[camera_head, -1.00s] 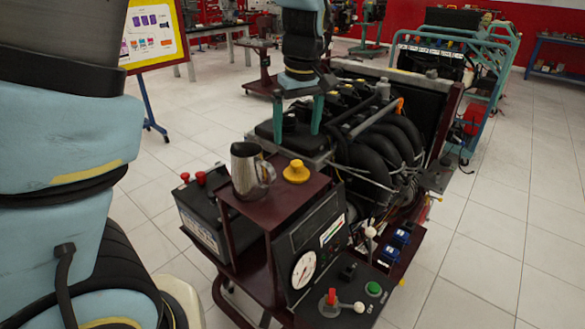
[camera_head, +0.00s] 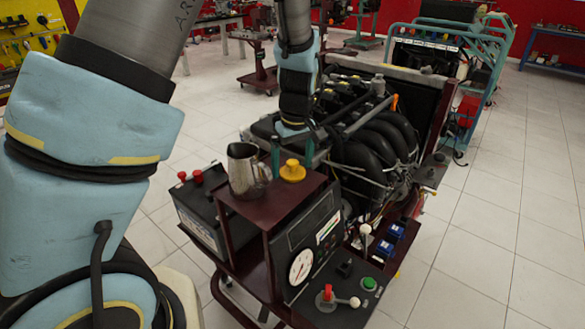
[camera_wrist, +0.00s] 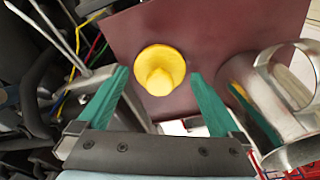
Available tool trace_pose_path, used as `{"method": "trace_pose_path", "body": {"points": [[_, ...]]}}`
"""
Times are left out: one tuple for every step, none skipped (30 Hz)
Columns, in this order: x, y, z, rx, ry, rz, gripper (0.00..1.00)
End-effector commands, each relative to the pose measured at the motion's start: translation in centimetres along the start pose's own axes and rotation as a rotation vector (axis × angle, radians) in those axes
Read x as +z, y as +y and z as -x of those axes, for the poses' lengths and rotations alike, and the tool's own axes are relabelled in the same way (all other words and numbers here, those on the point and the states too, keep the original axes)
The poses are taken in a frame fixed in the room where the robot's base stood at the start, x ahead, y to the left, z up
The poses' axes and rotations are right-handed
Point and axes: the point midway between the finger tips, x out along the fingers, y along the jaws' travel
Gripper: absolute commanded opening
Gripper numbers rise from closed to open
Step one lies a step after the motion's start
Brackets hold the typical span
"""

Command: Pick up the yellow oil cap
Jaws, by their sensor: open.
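The yellow oil cap (camera_head: 293,171) sits on the dark red stand top (camera_head: 262,212), beside a metal jug (camera_head: 246,172). In the wrist view the cap (camera_wrist: 160,69) lies ahead of my gripper (camera_wrist: 158,80), roughly centred between its two green fingers. The fingers are open and hold nothing. In the head view my gripper (camera_head: 292,152) hangs low, just behind the cap, with one finger near the jug. I cannot tell from the pictures how far above the stand top the fingertips are.
The metal jug (camera_wrist: 275,95) stands close to the right finger in the wrist view. The engine (camera_head: 370,135) with its black pipes is right behind the stand. A control panel with a gauge (camera_head: 301,266) is in front. Open tiled floor (camera_head: 480,240) lies to the right.

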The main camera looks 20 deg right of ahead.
Motion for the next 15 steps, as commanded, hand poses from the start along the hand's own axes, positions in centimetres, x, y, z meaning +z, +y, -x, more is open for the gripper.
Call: {"method": "trace_pose_path", "body": {"points": [[0.0, 0.0, -0.12, 0.0, 0.0, 0.0, 1.0], [0.0, 0.01, -0.15, 0.001, 0.0, 0.0, 1.0], [0.0, 0.02, -0.17, 0.001, 0.0, 0.0, 1.0], [0.0, 0.03, -0.17, 0.001, 0.0, 0.0, 1.0], [0.0, 0.03, -0.16, 0.001, 0.0, 0.0, 1.0], [0.0, 0.02, -0.16, 0.001, 0.0, 0.0, 1.0], [0.01, 0.03, -0.16, 0.001, 0.0, 0.0, 1.0], [0.0, 0.02, -0.16, 0.001, 0.0, 0.0, 0.97], [0.0, 0.02, -0.15, 0.001, 0.0, 0.0, 0.92], [0.0, 0.02, -0.15, 0.001, 0.0, 0.0, 0.89], [0.0, 0.02, -0.15, 0.001, 0.0, 0.0, 0.85], [0.0, 0.02, -0.15, 0.001, 0.0, 0.0, 0.81], [0.01, 0.02, -0.14, 0.001, 0.0, 0.0, 0.78], [0.0, 0.02, -0.14, 0.001, 0.0, 0.0, 0.74], [0.0, 0.02, -0.14, 0.001, 0.0, 0.0, 0.7]]}}
